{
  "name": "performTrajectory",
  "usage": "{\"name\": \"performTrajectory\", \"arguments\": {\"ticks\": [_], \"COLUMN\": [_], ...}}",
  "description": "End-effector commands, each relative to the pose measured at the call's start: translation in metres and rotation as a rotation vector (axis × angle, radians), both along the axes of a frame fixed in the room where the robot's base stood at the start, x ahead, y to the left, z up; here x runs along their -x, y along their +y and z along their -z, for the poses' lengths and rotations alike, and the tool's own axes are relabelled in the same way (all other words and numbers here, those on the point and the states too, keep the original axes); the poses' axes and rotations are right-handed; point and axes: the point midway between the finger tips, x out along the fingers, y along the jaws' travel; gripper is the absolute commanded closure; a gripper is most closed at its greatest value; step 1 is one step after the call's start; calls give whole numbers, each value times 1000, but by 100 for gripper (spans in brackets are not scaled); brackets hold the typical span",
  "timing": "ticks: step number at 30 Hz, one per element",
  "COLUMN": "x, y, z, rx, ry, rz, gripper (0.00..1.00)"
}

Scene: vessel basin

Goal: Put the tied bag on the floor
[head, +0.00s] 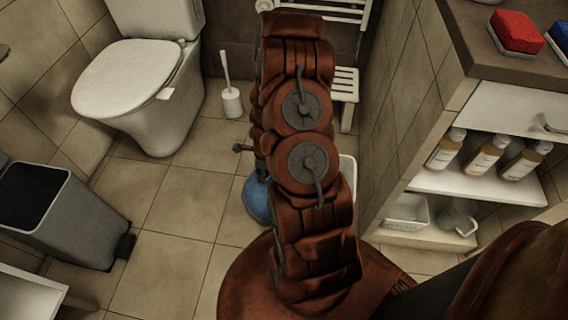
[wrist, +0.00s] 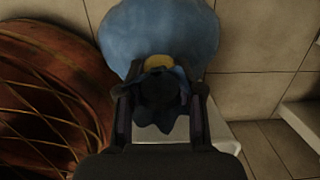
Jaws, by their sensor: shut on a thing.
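The tied bag (wrist: 165,32) is blue and rounded, with a yellow tie (wrist: 158,62) and a dark gathered neck. My gripper (wrist: 160,92) is shut on that neck, with one finger on each side, in the wrist view. In the head view only the left part of the bag (head: 257,199) shows, low behind my arm; my gripper is hidden there. The tiled floor (head: 187,205) is visible to the left of the bag. I cannot tell whether the bag touches the floor.
A white object (wrist: 226,136) lies below the gripper in the wrist view. A grey bin (head: 70,215), a toilet (head: 150,130) and a toilet brush (head: 232,101) stand left. A shelf unit (head: 470,185) with bottles is right. Floor between bin and bag is clear.

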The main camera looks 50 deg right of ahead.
Motion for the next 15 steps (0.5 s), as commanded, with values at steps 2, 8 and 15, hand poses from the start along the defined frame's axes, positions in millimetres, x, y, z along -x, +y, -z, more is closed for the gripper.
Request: {"name": "performTrajectory", "arguments": {"ticks": [2, 8, 15], "x": [-5, -16, -31], "y": [-13, -40, -75], "z": [2, 6, 9], "rx": [5, 2, 4], "ry": [-3, 0, -3], "rz": [1, 0, 0], "gripper": [100, 100, 100]}}
